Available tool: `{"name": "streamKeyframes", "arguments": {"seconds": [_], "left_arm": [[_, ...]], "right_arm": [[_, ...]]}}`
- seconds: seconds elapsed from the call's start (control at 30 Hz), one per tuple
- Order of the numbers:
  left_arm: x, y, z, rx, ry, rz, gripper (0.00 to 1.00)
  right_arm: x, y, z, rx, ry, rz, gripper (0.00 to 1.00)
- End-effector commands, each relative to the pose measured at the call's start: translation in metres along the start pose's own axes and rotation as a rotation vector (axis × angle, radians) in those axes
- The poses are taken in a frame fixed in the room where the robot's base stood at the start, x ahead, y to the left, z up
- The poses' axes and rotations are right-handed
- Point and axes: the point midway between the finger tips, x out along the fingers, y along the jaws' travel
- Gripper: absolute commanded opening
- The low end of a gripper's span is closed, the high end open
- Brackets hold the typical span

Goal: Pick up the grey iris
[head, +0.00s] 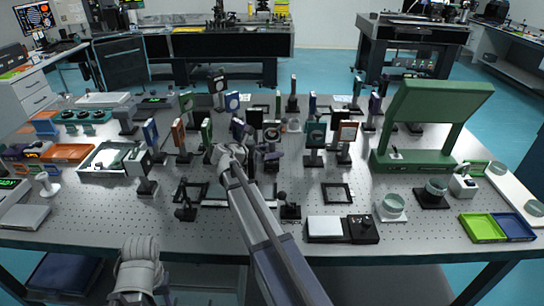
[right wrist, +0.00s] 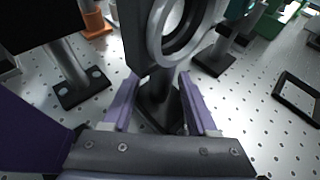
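The grey iris shows in the right wrist view as a light grey ring (right wrist: 163,50) on a dark post with a dark foot. In the head view, the iris (head: 271,136) stands upright among other mounted optics near the table's middle, partly crowded by them and my arm. My right gripper (right wrist: 158,78) is open. Its two purple fingers lie on either side of the iris's post, below the ring, with visible gaps. In the head view my right gripper (head: 259,158) is small and close to the iris. My left gripper is not in view; only part of that arm shows at the lower left.
Several mounted optics surround the iris on the perforated table (head: 320,225). A post on a dark base (right wrist: 80,90) stands left of it in the wrist view. A flat black frame (head: 338,193) lies front right. A large green stand (head: 433,105) occupies the right.

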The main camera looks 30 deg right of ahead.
Motion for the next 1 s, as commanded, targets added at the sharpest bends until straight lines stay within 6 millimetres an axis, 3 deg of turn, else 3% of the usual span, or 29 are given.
{"name": "streamKeyframes", "arguments": {"seconds": [0.07,0.5,1.0], "left_arm": [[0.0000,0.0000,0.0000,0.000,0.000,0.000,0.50],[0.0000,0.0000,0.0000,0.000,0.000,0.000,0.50],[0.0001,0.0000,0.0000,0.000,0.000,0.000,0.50]], "right_arm": [[-0.0002,-0.0001,0.0000,0.000,0.000,0.000,0.48],[-0.0003,-0.0001,-0.0002,0.000,0.000,0.000,0.00],[-0.0003,-0.0002,-0.0005,0.001,0.001,-0.001,0.00]]}}
